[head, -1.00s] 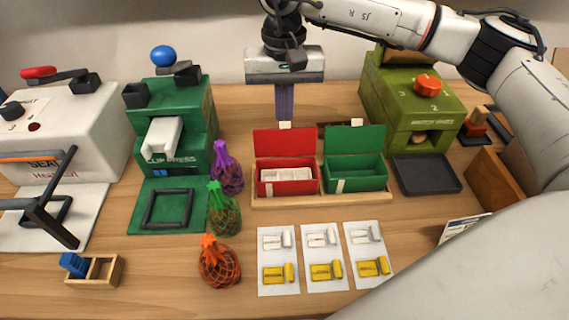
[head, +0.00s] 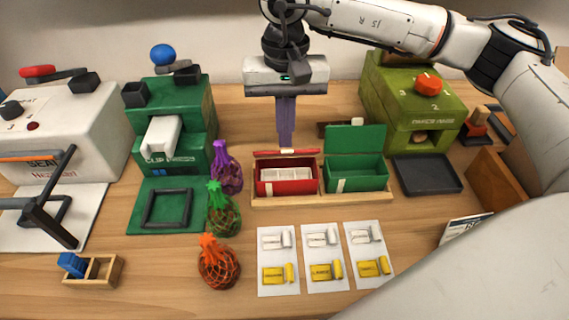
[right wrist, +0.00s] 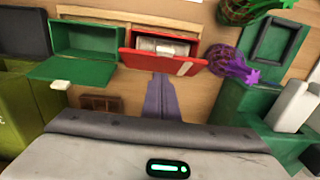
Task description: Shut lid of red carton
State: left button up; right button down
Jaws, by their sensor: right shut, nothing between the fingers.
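The red carton (head: 286,188) stands in the left part of a wooden tray and holds white pieces. Its lid (head: 286,154) is hinged at the back and partly lowered, seen nearly edge-on in the head view. In the right wrist view the red lid (right wrist: 150,65) slants over the carton's opening, with white contents visible beyond it. My right gripper (head: 286,143) is shut and empty, pointing down just behind the lid. Its purple fingers (right wrist: 160,82) reach the lid's outer face and seem to touch it. My left gripper is not in view.
A green carton (head: 356,177) with raised lid stands beside it in the wooden tray (head: 320,199). Netted bags, including a purple one (head: 228,172), lie left. A green clip press (head: 172,130) and an olive machine (head: 410,110) flank the tray. Three label cards lie in front.

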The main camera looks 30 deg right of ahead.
notch_tip(320, 180, up, 7)
jog(key=p, duration=0.4)
dwell(0.4)
dwell(1.0)
